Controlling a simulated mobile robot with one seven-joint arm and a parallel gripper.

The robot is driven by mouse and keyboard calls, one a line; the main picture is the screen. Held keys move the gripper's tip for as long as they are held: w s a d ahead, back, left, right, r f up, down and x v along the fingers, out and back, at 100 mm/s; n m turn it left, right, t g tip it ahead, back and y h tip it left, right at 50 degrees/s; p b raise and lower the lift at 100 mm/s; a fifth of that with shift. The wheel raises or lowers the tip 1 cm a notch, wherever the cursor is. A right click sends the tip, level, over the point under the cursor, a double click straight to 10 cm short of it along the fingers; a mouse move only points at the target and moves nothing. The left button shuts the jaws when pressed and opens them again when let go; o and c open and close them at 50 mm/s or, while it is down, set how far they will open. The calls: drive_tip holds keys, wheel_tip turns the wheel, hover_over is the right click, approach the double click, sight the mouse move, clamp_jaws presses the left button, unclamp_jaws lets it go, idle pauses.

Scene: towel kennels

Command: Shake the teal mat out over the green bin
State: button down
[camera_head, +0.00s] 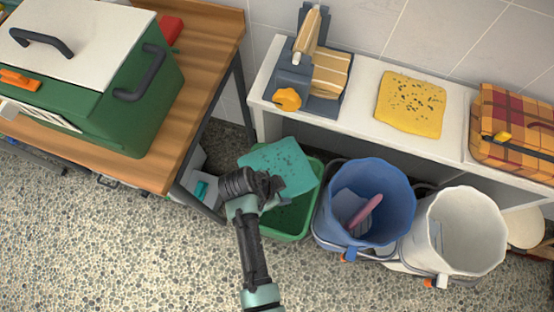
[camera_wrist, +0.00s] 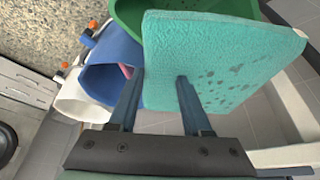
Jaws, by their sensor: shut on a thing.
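The teal mat (camera_head: 284,163) is a flat square with dark specks on it. It is held out over the green bin (camera_head: 291,222), which stands on the floor and is partly hidden under the mat and my arm. My gripper (camera_head: 272,188) is shut on the near edge of the teal mat. In the wrist view the mat (camera_wrist: 220,60) stretches out beyond the fingers of my gripper (camera_wrist: 158,100), with dark specks on its right part. The green bin (camera_wrist: 128,14) shows behind it there.
A blue bucket (camera_head: 385,180) with a pink item inside and a white bucket (camera_head: 470,220) stand right of the bin. A yellow speckled mat (camera_head: 411,104) lies on the white shelf (camera_head: 368,76) behind. A wooden table (camera_head: 205,85) with a green box (camera_head: 155,108) is at left.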

wheel_tip(320, 180, up, 4)
drive_tip(key=shift+r, duration=0.1)
drive_tip(key=shift+s+f, duration=0.1)
drive_tip(key=shift+f, duration=0.1)
wheel_tip(320, 180, down, 6)
drive_tip(key=shift+r, duration=0.15)
drive_tip(key=r, duration=0.5)
drive_tip(key=shift+w+r, duration=0.2)
drive_tip(key=shift+r, duration=0.1)
drive_tip(key=shift+s+r, duration=0.15)
drive_tip(key=shift+r, duration=0.15)
wheel_tip(320, 180, down, 6)
